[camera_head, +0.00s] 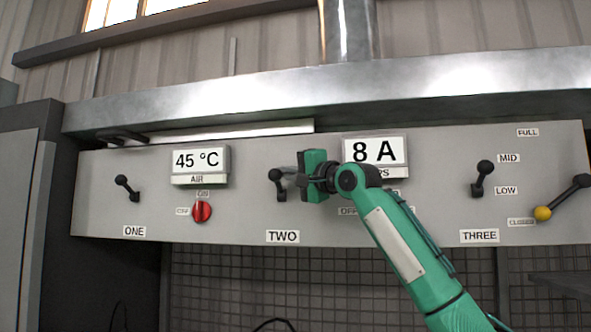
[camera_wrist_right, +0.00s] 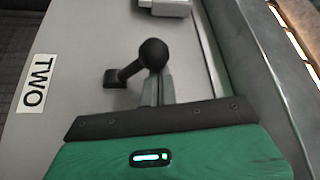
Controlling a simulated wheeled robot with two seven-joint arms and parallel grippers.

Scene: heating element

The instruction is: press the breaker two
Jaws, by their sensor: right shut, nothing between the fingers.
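The breaker two lever (camera_head: 277,183) is a black lever with a round knob on the grey panel, above the label TWO (camera_head: 283,237). In the right wrist view the lever (camera_wrist_right: 137,62) stands out from the panel, its knob just beyond my fingertips. My right gripper (camera_head: 291,175) is shut and empty, close beside the knob on its right. In the right wrist view my gripper fingers (camera_wrist_right: 158,88) are together and reach up to the knob; I cannot tell whether they touch it. My left gripper is not in view.
Lever ONE (camera_head: 128,188) and a red knob (camera_head: 201,211) are to the left. Lever THREE (camera_head: 482,179) and a yellow-ended handle (camera_head: 562,198) are to the right. Displays read 45 °C (camera_head: 199,160) and 8 A (camera_head: 374,151). A metal ledge (camera_head: 240,105) juts out above the panel.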

